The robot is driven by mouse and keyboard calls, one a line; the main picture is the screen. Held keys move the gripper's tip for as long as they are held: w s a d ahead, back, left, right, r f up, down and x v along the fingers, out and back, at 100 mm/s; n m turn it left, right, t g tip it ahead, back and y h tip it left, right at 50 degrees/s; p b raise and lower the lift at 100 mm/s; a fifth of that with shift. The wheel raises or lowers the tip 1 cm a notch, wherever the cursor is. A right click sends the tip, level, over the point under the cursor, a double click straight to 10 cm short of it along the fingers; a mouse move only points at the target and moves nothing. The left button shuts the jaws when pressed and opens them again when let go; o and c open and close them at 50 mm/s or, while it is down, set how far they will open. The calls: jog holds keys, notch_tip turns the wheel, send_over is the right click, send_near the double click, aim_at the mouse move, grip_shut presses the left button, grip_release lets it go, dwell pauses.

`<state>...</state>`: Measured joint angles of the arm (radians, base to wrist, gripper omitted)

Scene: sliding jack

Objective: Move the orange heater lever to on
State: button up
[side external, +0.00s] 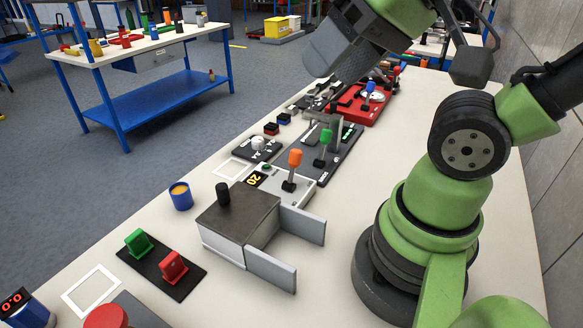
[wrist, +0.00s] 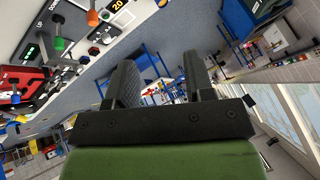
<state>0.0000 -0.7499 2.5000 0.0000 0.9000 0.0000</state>
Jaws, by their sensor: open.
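The orange heater lever (side external: 295,158) stands on a grey panel (side external: 300,190) beside a small display reading 20, near the middle of the side view. The lever is not between the fingers.
A green-knobbed lever (side external: 325,136) stands just behind the orange one. A grey box with open flaps (side external: 238,215) is in front of the panel. A blue cup (side external: 181,198) and green and red switches (side external: 160,262) are nearby.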

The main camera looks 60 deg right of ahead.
jog(key=shift+o, duration=0.4)
jog(key=n+g+h, duration=0.6)
jog(key=n+g, duration=0.3)
jog(key=n, duration=1.2)
send_near(295, 150)
jog(key=f, duration=0.1)
jog(key=x, duration=1)
jog(key=shift+d, duration=0.2)
grip_shut()
